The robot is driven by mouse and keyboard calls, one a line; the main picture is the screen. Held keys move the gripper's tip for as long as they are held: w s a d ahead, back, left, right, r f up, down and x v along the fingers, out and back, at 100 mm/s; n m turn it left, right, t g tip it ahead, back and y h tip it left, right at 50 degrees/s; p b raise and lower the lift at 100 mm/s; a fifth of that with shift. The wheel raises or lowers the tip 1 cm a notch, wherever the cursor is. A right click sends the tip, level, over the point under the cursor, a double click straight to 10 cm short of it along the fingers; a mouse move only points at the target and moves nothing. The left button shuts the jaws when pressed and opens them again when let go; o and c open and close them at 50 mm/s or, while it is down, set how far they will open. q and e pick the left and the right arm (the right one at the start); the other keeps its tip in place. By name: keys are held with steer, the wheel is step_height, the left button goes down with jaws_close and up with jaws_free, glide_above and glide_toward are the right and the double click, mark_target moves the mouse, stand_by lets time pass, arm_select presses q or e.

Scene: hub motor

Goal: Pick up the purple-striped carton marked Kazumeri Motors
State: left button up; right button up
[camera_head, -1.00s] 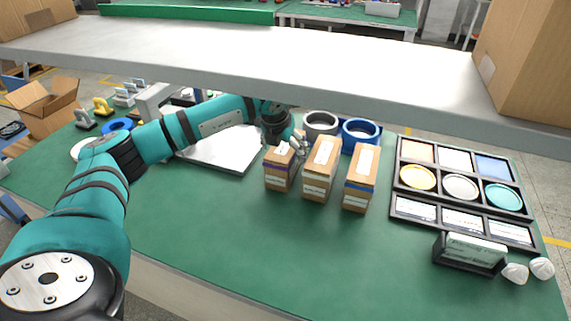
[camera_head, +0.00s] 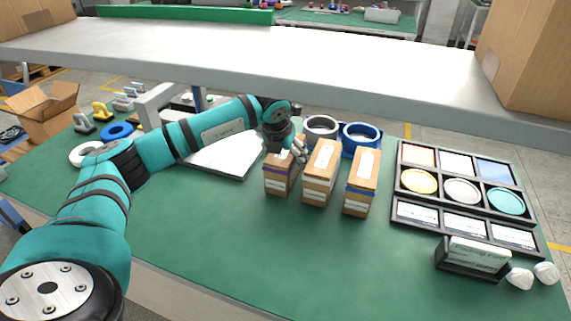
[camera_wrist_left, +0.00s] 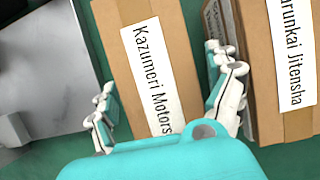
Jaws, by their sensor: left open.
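The purple-striped carton (camera_head: 277,183) stands upright on the green table, leftmost of three cartons in the head view. In the left wrist view its top label reads Kazumeri Motors (camera_wrist_left: 152,75). My left gripper (camera_head: 291,151) is over the top of this carton and hides part of it in the head view. In the left wrist view the open fingers (camera_wrist_left: 165,100) lie on either side of the carton. The right finger is in the gap beside the Arunkai Jitensha carton (camera_wrist_left: 262,70). Whether the fingers touch either carton is unclear. My right gripper is not in view.
A middle carton (camera_head: 321,174) and a blue-striped carton (camera_head: 360,183) stand to the right. Grey and blue rings (camera_head: 361,134) are behind them. A grey shelf (camera_head: 300,70) spans above. A sectioned black tray (camera_head: 452,210) lies right. The front table is clear.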

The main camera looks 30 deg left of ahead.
arm_select(q)
steer(key=shift+r, duration=0.1)
steer(key=c, duration=1.6)
